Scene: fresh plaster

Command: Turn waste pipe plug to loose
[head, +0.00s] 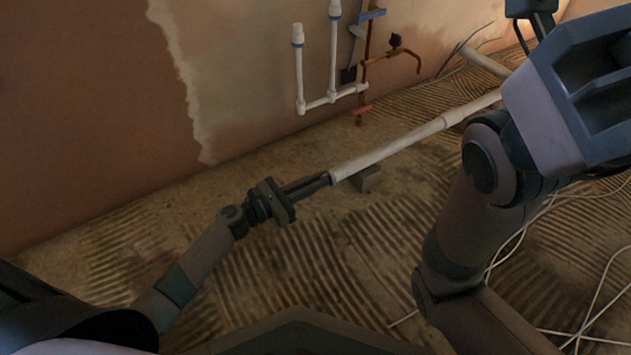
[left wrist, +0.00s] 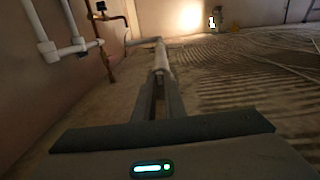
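A long pale waste pipe (head: 395,149) runs from the right down to an end near the middle of the head view. My left gripper (head: 328,179) points at this end, its two dark fingers reaching it with a narrow gap between them. In the left wrist view the fingers (left wrist: 159,88) also meet the near end of the pipe (left wrist: 162,62). The plug cannot be made out; the fingertips cover the place where pipe and fingers meet. I cannot tell whether the fingers are closed on it. My right arm shows at the right, but its fingers are not visible.
A small block (head: 367,179) sits under the pipe near its end. White and copper pipes (head: 333,97) stand by the plastered wall (head: 90,110) behind. Pale cables (head: 590,300) lie on the ridged floor (head: 330,270) at the right.

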